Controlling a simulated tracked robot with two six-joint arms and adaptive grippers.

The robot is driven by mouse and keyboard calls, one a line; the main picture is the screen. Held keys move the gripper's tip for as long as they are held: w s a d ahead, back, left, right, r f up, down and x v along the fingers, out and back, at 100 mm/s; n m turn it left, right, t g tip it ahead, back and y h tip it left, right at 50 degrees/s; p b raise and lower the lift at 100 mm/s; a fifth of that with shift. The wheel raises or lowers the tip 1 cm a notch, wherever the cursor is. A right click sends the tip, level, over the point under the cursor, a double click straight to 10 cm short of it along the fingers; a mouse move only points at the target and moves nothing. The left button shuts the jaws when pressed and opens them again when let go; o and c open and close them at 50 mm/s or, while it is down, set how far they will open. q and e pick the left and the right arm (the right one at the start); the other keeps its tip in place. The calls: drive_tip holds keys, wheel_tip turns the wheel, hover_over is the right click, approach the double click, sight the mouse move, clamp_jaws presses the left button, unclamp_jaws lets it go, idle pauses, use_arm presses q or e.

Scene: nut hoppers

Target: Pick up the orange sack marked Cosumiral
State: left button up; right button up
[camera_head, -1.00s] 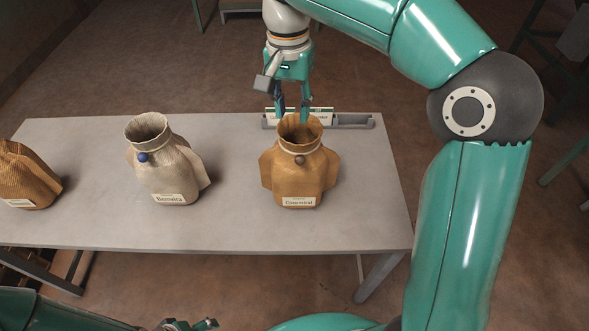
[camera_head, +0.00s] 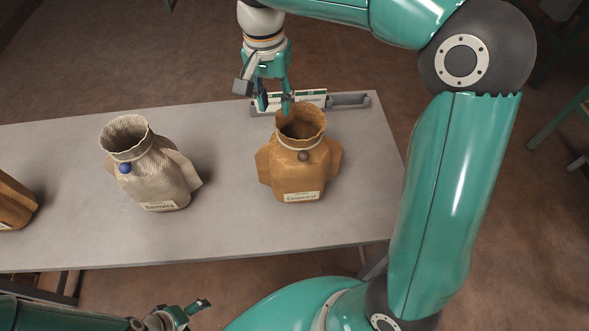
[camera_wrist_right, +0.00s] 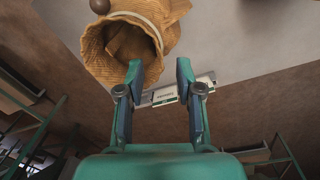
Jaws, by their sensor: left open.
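The orange sack marked Cosumiral (camera_head: 297,172) stands upright on the table, its mouth open, with a tie and a brown bead at its neck. It also shows in the right wrist view (camera_wrist_right: 95,52), at the upper left. My right gripper (camera_head: 274,104) points down at the far left side of the sack's mouth. In the right wrist view its fingers (camera_wrist_right: 160,68) are apart with nothing between them; the left finger overlaps the sack's rim in the picture, and contact cannot be told. My left gripper (camera_head: 182,314) is open and empty at the bottom edge, in front of the table.
A beige sack marked Bernaira (camera_head: 158,183) with a blue bead stands to the left. Another brown sack (camera_head: 14,203) is cut off at the left edge. A grey rack (camera_head: 350,101) with label cards lies at the table's back edge. Bare tabletop (camera_head: 228,190) separates the sacks.

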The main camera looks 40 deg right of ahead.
sight(277, 118)
drive_tip(key=shift+s+d+f, duration=0.1)
drive_tip(key=shift+s+f, duration=0.1)
drive_tip(key=shift+f, duration=1.05)
drive_tip(key=shift+d+f, duration=0.1)
drive_tip(key=shift+f, duration=2.55)
clamp_jaws()
